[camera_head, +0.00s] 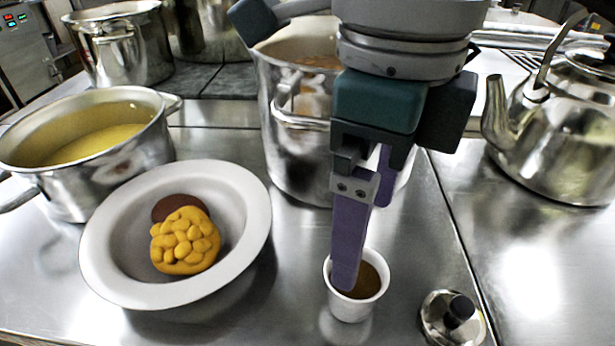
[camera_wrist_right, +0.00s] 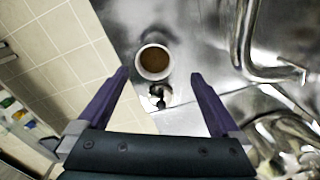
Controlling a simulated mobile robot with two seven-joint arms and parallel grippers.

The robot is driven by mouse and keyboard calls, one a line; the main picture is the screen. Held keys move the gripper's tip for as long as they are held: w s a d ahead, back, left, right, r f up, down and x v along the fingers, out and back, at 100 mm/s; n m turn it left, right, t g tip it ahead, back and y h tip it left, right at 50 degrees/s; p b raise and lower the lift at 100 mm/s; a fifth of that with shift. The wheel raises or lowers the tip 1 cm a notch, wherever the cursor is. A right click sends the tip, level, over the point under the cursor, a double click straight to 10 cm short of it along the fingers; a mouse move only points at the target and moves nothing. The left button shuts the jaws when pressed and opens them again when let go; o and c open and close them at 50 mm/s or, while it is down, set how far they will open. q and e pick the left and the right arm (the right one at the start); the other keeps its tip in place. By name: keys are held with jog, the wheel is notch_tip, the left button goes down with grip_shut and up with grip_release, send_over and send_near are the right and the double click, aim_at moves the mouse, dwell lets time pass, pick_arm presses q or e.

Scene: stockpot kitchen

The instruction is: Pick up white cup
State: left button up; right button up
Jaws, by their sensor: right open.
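The white cup (camera_head: 350,309) stands upright on the steel counter and holds brown liquid. In the right wrist view the white cup (camera_wrist_right: 153,63) is ahead of the fingers, roughly centred between their tips. My right gripper (camera_head: 366,238) is open and points down at the cup, with nothing between its purple fingers. In the head view the near finger overlaps part of the cup's rim and inside; whether it touches cannot be told. In the wrist view the right gripper (camera_wrist_right: 160,76) has its fingers wide apart. My left gripper is out of view.
A white bowl (camera_head: 105,265) with yellow and brown food stands left of the cup. A small metal lid with a dark knob (camera_head: 458,312) lies at its right. A stockpot (camera_head: 290,150) stands behind, a soup pot (camera_head: 70,185) at left, a kettle (camera_head: 560,140) at right.

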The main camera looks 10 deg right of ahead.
aim_at(351, 297)
jog(key=f, duration=0.8)
jog(key=shift+s+a, duration=0.2)
jog(key=shift+s, duration=0.15)
jog(key=shift+c, duration=0.4)
jog(key=c, duration=1.5)
jog(key=shift+o, duration=0.2)
jog(key=shift+r, duration=0.1)
notch_tip(351, 297, up, 20)
jog(key=p, duration=0.2)
jog(key=shift+p, duration=0.3)
